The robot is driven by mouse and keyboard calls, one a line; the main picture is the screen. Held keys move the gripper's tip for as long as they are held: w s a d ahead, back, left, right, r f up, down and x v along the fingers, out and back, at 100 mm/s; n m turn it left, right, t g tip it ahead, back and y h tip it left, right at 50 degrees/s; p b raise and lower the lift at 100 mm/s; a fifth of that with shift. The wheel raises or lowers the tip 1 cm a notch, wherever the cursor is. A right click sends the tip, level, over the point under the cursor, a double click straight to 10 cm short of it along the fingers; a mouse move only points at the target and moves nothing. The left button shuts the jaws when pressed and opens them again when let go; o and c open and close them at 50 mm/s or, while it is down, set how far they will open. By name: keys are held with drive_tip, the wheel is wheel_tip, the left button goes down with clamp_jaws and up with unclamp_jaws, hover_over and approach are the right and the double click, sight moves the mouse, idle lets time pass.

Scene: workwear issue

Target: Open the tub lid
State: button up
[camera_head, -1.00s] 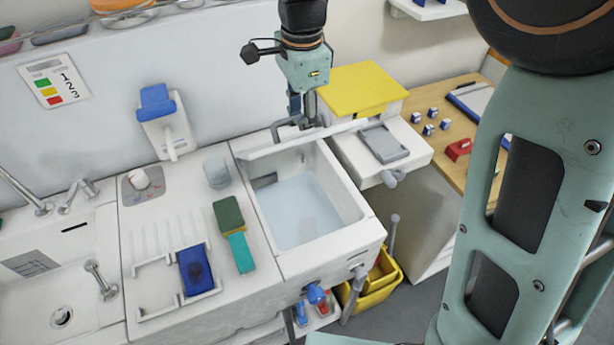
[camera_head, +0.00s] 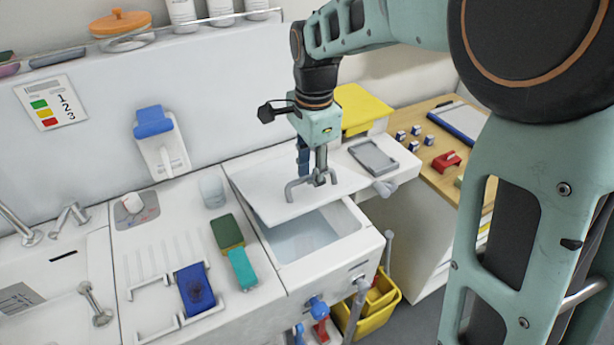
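The tub (camera_head: 378,246) is a white basin set in the counter, with its front part open and a pale blue inside showing. Its white lid (camera_head: 262,182) slants over the back part, its front edge raised above the rim. A grey bar-shaped handle (camera_head: 296,187) shows on the lid's top. My gripper (camera_head: 319,178) points down at this handle and seems to touch it. The fingertips blend with the grey bar, so I cannot tell whether they are closed on it.
A teal block (camera_head: 242,268), green block (camera_head: 228,232) and blue brush (camera_head: 196,288) lie on the counter left of the tub. A clear cup (camera_head: 212,191) stands behind them. A grey tray (camera_head: 374,156) is to the right. A yellow bin (camera_head: 378,305) stands below.

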wheel_tip(320, 180, up, 12)
drive_tip(key=w+a+p, duration=0.1)
drive_tip(key=p, duration=0.7)
drive_tip(key=shift+w, duration=0.3)
idle(0.6)
drive_tip(key=shift+r, duration=0.1)
